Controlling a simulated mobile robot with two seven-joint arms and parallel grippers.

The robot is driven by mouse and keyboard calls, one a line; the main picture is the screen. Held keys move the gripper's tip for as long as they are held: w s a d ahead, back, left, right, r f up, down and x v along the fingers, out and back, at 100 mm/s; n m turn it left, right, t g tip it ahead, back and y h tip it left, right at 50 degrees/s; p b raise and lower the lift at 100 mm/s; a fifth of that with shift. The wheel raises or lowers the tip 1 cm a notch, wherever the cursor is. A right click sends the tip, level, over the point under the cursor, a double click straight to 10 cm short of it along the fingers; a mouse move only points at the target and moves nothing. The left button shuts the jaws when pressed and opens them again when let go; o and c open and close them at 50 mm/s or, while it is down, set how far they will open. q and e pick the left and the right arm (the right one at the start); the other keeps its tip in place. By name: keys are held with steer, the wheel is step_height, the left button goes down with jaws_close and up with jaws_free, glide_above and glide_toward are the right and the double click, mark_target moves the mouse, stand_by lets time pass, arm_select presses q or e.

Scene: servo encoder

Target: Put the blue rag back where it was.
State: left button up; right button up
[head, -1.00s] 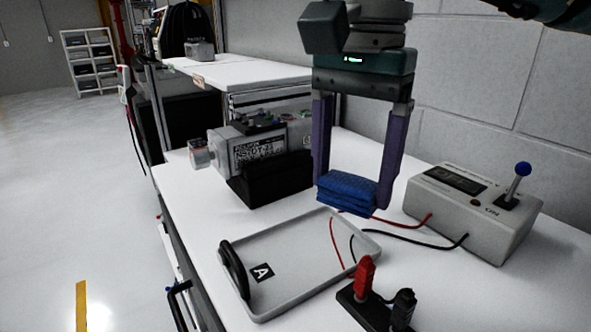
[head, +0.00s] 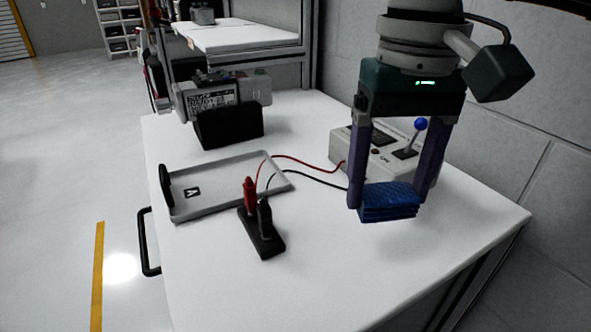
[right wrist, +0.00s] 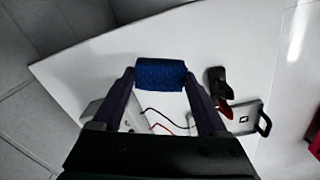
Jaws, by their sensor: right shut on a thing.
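The blue rag (head: 390,203) is a folded, thick blue cloth. My right gripper (head: 389,200) is shut on it, with one purple finger on each side, and holds it above the white table in front of the grey control box. The rag also shows in the right wrist view (right wrist: 160,75), between the fingertips of the right gripper (right wrist: 158,80), with bare table beyond it. The rag's underside and any gap to the table are hard to judge. My left gripper is not in view.
A grey tray (head: 222,207) marked A lies left on the white table (head: 330,275). A black block with red and black plugs (head: 262,235) stands near it, its wires running to the control box (head: 383,160). A servo in a black cradle (head: 229,126) stands behind. The table's front right is clear.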

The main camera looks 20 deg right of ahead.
step_height(320, 180, down, 9)
stand_by(0.4)
